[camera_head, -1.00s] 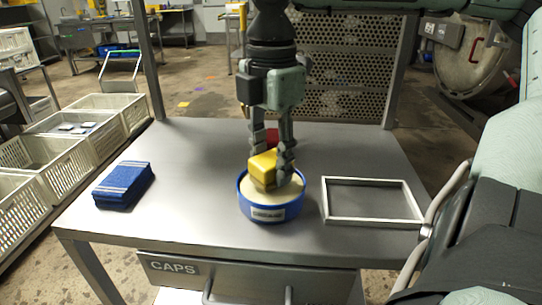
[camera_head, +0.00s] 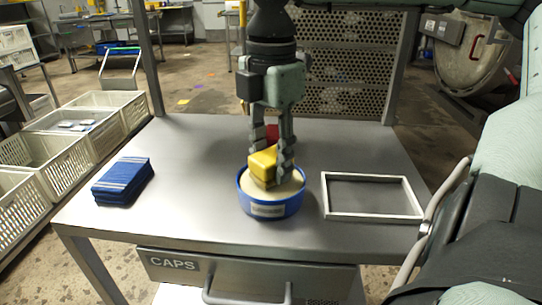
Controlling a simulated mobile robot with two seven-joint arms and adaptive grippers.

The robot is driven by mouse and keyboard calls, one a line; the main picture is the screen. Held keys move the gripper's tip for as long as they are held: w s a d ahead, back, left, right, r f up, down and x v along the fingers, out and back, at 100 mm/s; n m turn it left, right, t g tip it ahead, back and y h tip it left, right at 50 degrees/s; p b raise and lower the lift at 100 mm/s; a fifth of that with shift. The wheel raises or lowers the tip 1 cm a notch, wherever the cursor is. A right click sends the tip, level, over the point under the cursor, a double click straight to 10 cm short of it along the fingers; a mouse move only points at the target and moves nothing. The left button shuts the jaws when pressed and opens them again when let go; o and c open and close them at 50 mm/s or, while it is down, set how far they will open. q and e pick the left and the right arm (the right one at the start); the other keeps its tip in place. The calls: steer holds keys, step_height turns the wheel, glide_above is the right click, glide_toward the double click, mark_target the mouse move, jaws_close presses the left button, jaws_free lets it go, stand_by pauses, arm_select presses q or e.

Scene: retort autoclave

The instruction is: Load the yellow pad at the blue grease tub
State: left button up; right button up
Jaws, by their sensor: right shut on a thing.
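The blue grease tub (camera_head: 270,206) stands near the middle of the grey table, filled with pale grease up near its rim. My right gripper (camera_head: 272,165) points down over the tub and is shut on the yellow pad (camera_head: 263,163). The pad is at the grease surface inside the rim; its lower edge appears to touch the grease, though the exact contact is hard to tell. A red thing (camera_head: 271,132) shows behind the fingers, mostly hidden. My left gripper is not in view.
A folded blue cloth stack (camera_head: 123,181) lies on the table's left. An empty white frame (camera_head: 371,196) lies right of the tub. A drawer marked CAPS (camera_head: 215,270) is under the table's front. White crates (camera_head: 60,150) stand on the left. The table's back is clear.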

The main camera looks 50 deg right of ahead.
mark_target(271, 155)
steer(key=shift+f+b, duration=0.35)
steer(key=shift+s+f+b, duration=0.1)
steer(key=shift+b, duration=0.25)
stand_by(1.9)
steer(key=shift+r+p, duration=1.85)
steer(key=shift+r, duration=1.75)
steer(key=shift+f+b, duration=1.85)
steer(key=shift+f, duration=1.7)
